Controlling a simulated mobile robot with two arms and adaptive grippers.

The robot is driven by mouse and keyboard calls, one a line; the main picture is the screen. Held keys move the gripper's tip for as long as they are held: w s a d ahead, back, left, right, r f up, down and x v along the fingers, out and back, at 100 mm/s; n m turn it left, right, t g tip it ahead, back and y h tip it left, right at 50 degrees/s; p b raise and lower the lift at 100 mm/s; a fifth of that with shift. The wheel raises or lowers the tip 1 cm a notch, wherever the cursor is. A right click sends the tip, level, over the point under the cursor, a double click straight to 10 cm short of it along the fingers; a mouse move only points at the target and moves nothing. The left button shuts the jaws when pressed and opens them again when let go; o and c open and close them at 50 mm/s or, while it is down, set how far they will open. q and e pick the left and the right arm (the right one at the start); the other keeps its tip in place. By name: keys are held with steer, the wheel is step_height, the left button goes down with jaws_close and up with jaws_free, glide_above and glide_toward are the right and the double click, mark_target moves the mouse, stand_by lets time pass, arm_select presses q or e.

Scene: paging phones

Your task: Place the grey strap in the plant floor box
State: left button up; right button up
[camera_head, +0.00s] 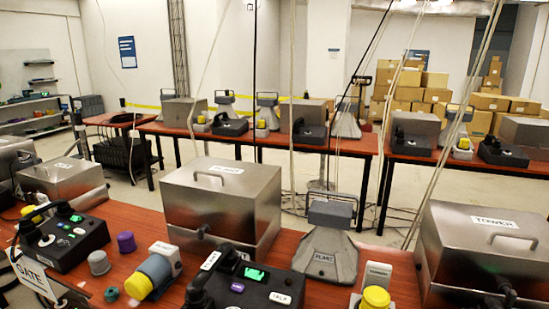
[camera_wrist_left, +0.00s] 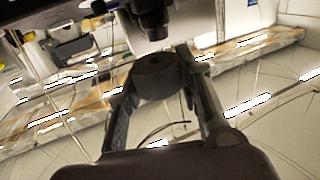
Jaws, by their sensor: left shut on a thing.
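In the left wrist view my left gripper (camera_wrist_left: 160,92) is shut on a dark grey rounded thing (camera_wrist_left: 157,75), gripped from both sides. It looks like a rolled coil and may be the grey strap; I cannot tell for sure. The floor and a table edge show blurred below it. Neither gripper shows in the head view. There, a metal box (camera_head: 222,205) with a handle stands on the near red table, its label too small to read with certainty. A grey stand-like unit (camera_head: 327,250) with a hard-to-read label is right of it.
The near red table (camera_head: 340,285) also holds a metal box labelled TOWER (camera_head: 470,255), a smaller metal box (camera_head: 62,185), black button phones (camera_head: 62,238), a grey cylinder (camera_head: 98,262) and a purple cap (camera_head: 126,242). More tables (camera_head: 280,142) stand behind, with cardboard boxes (camera_head: 408,85) at the back.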

arm_select(q)
steer(key=s+d+r, duration=0.1)
steer(key=s+r, duration=0.1)
steer(key=s, duration=0.4)
steer(key=w+a+r, duration=0.1)
steer(key=w+a, duration=0.2)
steer(key=w, duration=0.5)
steer(key=w+a+r, duration=0.1)
steer(key=w+a, duration=0.3)
steer(key=w, duration=0.5)
steer(key=w+a+r, duration=0.1)
steer(key=w+a, duration=0.3)
steer(key=w, duration=0.5)
steer(key=shift+w+a+r+y, duration=0.25)
steer(key=shift+r+y, duration=0.05)
step_height(320, 180, down, 20)
steer(key=b, duration=0.5)
steer(key=shift+r, duration=0.1)
